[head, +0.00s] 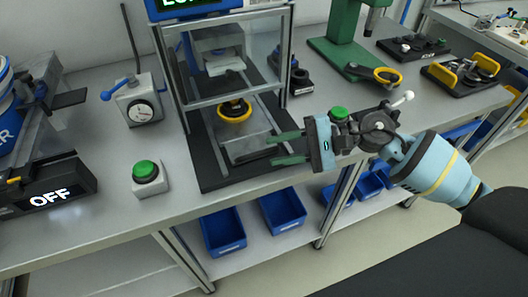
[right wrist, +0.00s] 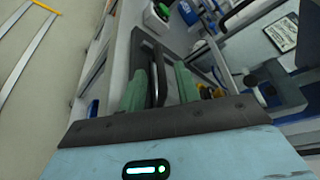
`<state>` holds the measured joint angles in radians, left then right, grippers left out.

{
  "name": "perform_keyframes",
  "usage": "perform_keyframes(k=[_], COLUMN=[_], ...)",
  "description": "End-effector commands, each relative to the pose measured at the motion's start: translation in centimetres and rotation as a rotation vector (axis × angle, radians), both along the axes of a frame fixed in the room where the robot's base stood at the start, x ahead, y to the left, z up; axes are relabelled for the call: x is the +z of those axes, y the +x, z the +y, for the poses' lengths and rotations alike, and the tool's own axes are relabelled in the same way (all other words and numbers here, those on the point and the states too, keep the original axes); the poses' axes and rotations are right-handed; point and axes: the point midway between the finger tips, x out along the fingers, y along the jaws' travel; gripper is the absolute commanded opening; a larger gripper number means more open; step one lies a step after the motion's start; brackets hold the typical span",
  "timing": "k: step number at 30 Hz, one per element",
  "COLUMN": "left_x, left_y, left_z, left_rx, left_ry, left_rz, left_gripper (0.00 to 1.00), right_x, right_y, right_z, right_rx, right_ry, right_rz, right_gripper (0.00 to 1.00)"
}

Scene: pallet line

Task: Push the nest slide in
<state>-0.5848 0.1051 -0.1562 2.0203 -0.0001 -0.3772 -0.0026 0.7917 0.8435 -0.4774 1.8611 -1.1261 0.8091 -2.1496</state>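The nest slide (head: 250,142) is a grey metal plate on a black base (head: 208,165). It sticks out of the front of a clear-walled press station (head: 235,80). A yellow ring with a dark centre (head: 235,111) sits on the slide, under the upper tooling. My right gripper (head: 275,148) is at the slide's front right, its green fingers apart. In the right wrist view, the fingers (right wrist: 160,85) stand either side of a thin dark handle bar (right wrist: 154,85), with a gap showing. Whether either finger touches the bar is unclear. My left gripper is not in view.
A green button box (head: 147,178) and a blue-levered box (head: 139,102) stand left of the station. A unit reading OFF (head: 50,196) is farther left. A green press (head: 343,50) and fixtures stand at the right. Blue bins (head: 222,232) are on the shelf below.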

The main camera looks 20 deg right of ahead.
Motion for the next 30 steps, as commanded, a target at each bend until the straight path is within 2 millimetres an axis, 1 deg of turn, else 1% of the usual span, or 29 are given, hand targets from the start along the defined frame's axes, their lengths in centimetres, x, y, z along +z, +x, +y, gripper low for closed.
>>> perform_keyframes(k=[1, 3, 6, 10, 16, 17, 18, 20, 24, 30], left_x=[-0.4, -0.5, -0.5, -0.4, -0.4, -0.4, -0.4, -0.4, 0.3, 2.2], left_y=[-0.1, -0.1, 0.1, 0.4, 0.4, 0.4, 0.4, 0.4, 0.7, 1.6], left_z=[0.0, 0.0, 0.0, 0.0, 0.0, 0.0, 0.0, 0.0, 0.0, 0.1], left_rx=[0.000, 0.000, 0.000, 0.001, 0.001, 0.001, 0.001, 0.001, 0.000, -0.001], left_ry=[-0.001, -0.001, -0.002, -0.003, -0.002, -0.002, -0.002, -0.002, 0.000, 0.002], left_rz=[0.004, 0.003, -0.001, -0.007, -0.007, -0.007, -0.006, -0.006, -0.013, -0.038], left_gripper=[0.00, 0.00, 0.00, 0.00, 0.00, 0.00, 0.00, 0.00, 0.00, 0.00], right_x=[-0.1, 0.0, 0.4, 0.6, 0.7, 0.7, 0.7, 0.7, 0.8, 0.9], right_y=[-0.3, -0.5, -0.7, -0.9, -0.9, -0.9, -0.9, -0.9, -1.2, -2.0], right_z=[-0.7, -1.6, -2.3, -2.8, -2.8, -2.8, -2.8, -2.6, -1.2, 1.6], right_rx=[0.000, 0.000, -0.001, 0.000, 0.001, 0.001, 0.000, -0.005, -0.060, -0.232], right_ry=[-0.002, -0.001, 0.000, 0.000, 0.000, 0.000, 0.001, 0.009, 0.071, 0.236], right_rz=[0.003, 0.004, 0.002, 0.000, -0.001, -0.001, 0.000, 0.002, 0.030, 0.114], right_gripper=[0.33, 0.33, 0.33, 0.33, 0.33, 0.31, 0.26, 0.18, 0.00, 0.00])
